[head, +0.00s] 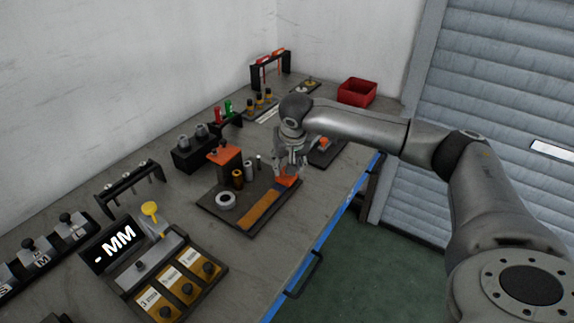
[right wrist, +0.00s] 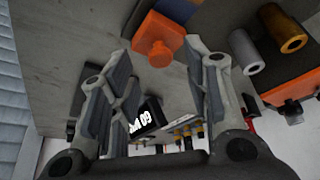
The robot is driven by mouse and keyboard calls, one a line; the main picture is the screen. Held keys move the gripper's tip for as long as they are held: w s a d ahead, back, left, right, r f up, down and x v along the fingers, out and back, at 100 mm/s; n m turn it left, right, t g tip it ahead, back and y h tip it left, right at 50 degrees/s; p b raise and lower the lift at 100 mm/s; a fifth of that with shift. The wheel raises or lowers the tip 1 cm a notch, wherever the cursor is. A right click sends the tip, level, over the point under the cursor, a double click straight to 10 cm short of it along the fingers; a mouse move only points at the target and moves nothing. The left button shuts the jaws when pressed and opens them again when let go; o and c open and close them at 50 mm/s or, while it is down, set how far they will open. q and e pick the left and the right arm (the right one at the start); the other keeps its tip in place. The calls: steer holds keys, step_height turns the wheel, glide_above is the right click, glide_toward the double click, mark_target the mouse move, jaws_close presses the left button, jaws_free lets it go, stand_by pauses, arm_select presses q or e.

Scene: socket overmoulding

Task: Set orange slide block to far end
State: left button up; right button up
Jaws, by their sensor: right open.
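The orange slide block (head: 288,181) sits at the right-hand, far end of a slide track (head: 258,212) on a dark board (head: 212,207). The track shows a tan-orange strip with a short bluish section beside the block. My right gripper (head: 291,170) is just above and behind the block, partly overlapping it in the head view. In the right wrist view my right gripper (right wrist: 160,85) has its two fingers spread with nothing between them. The block (right wrist: 153,30) with its round knob shows beyond the fingertips, apart from them. My left gripper is not in view.
A grey ring (head: 226,201), small cylinders and an orange-topped block (head: 224,154) stand on the same board. Another orange knob (head: 323,143) is on a plate behind my gripper. A red bin (head: 357,92) is at the back. The bench's front edge is clear.

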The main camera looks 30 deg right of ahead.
steer(key=shift+x, duration=1.15)
jaws_close()
